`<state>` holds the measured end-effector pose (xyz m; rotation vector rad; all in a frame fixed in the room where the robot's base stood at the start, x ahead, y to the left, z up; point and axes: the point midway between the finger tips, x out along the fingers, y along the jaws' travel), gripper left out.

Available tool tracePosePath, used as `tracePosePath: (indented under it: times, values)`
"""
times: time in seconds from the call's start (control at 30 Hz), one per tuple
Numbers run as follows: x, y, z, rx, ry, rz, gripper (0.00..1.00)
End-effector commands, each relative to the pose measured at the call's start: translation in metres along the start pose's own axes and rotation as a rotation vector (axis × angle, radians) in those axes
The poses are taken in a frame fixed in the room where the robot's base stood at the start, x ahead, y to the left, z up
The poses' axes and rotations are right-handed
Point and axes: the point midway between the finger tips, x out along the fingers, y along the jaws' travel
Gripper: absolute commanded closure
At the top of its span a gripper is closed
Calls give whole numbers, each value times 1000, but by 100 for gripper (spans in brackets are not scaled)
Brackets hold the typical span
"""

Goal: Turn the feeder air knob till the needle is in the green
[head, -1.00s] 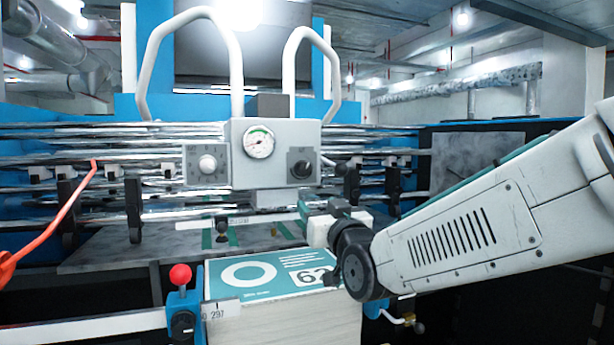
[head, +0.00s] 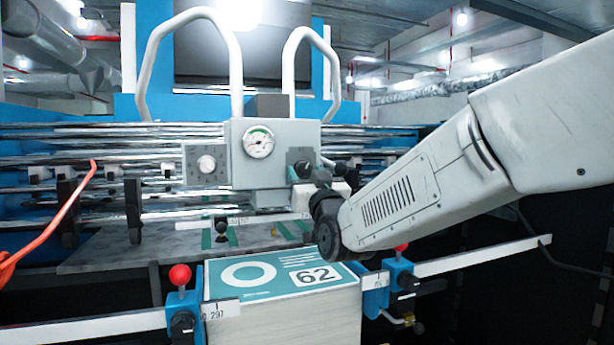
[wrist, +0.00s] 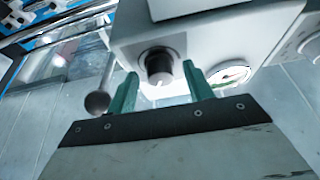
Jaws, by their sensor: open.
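The dark knob (wrist: 160,65) with a pale mark is on the front of a grey control box (head: 236,172). In the wrist view it sits in line with the gap between the green fingers of my gripper (wrist: 160,74). The fingers are open, one on each side; I cannot tell whether they touch it. In the head view my gripper (head: 301,172) mostly covers the knob. The round gauge (head: 258,143) is left of it, with a green arc at the top; it shows partly in the wrist view (wrist: 232,76). The needle is too small to read surely.
A pale knob (head: 206,164) is on a plate at the box's left. A lever with a dark ball (wrist: 97,103) is close to my left finger in the wrist view. A paper stack (head: 240,288) lies below, with red-knobbed blue clamps (head: 180,277) beside it.

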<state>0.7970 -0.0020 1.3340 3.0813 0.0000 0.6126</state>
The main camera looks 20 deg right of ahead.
Motion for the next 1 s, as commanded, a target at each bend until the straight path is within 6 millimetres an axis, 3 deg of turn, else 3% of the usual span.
tracePosePath:
  times: [0.13, 0.3, 0.67, 1.0]
  values:
    - [0, 0, 0, 0, 0, 0, 48]
    - [0, 0, 0, 0, 0, 0, 93]
    - [0, -1, 0, 37, 0, 15, 93]
    - [0, -4, 0, 243, 0, 99, 93]
